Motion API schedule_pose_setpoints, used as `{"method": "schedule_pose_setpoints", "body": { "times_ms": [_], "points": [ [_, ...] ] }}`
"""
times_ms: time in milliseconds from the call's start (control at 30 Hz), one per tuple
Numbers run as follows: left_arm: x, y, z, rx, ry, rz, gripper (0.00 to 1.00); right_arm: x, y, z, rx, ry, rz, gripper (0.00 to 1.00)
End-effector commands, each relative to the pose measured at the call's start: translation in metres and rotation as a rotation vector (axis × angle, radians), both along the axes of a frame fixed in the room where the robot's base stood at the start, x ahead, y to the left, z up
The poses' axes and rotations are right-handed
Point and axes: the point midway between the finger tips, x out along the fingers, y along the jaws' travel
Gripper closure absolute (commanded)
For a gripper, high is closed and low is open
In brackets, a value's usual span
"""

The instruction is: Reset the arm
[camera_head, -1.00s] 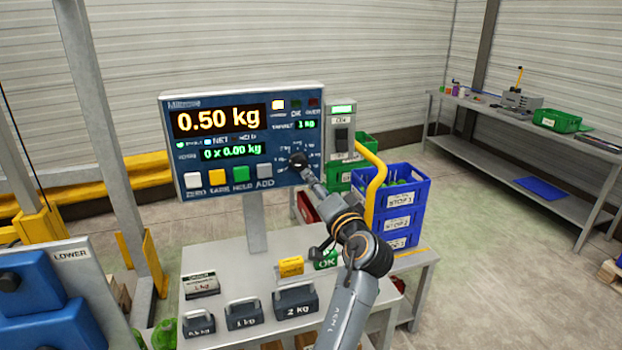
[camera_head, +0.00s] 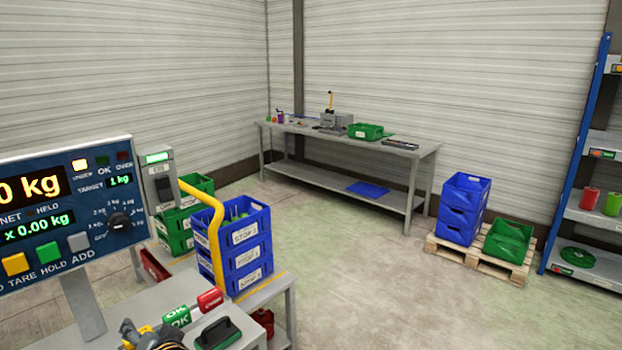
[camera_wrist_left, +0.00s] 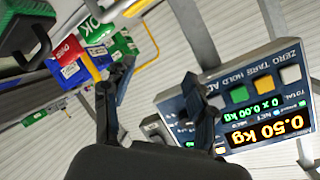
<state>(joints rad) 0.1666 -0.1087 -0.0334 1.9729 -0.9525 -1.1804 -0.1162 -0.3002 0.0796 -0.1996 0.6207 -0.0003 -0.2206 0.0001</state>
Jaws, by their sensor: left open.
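My left gripper (camera_head: 128,330) is low at the bottom left of the head view, partly cut off by the frame edge. In the left wrist view the gripper (camera_wrist_left: 157,105) shows two dark fingers spread apart with nothing between them. The blue scale panel (camera_head: 66,163) stands behind it, cut off at the left. Its dial (camera_head: 120,221) is clear of the gripper. The panel also shows upside down in the left wrist view (camera_wrist_left: 290,104), reading 0.50 kg. My right gripper does not show.
Blue crates (camera_head: 262,249) and a yellow curved pipe (camera_head: 215,235) stand beside the panel. A green OK stamp (camera_head: 176,317), a red stamp (camera_head: 210,299) and a dark green-topped block (camera_head: 218,333) are near the gripper. A workbench (camera_head: 415,152) is at the back; floor between is clear.

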Motion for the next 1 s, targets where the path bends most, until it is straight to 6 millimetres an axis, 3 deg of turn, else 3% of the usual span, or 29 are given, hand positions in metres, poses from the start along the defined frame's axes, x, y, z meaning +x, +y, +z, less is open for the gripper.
{"method": "schedule_pose_setpoints", "body": {
  "times_ms": [33,100,200,300,500,800,1000],
  "points": [
    [-0.026,-0.004,-0.033,-0.076,0.05,-0.022,0.43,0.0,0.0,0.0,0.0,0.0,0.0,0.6],
    [-0.06,-0.017,-0.072,-0.197,0.122,-0.058,0.43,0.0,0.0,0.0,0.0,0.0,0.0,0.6],
    [-0.109,-0.039,-0.114,-0.354,0.227,-0.108,0.43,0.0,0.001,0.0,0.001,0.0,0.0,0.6],
    [-0.149,-0.061,-0.14,-0.473,0.315,-0.148,0.43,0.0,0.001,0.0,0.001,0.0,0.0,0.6],
    [-0.212,-0.094,-0.164,-0.635,0.456,-0.204,0.43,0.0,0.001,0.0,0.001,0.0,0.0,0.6],
    [-0.29,-0.135,-0.174,-0.813,0.634,-0.268,0.43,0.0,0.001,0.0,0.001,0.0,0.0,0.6],
    [-0.278,-0.137,-0.22,-0.815,0.651,-0.261,0.43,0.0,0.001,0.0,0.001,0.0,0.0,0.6]
  ]
}}
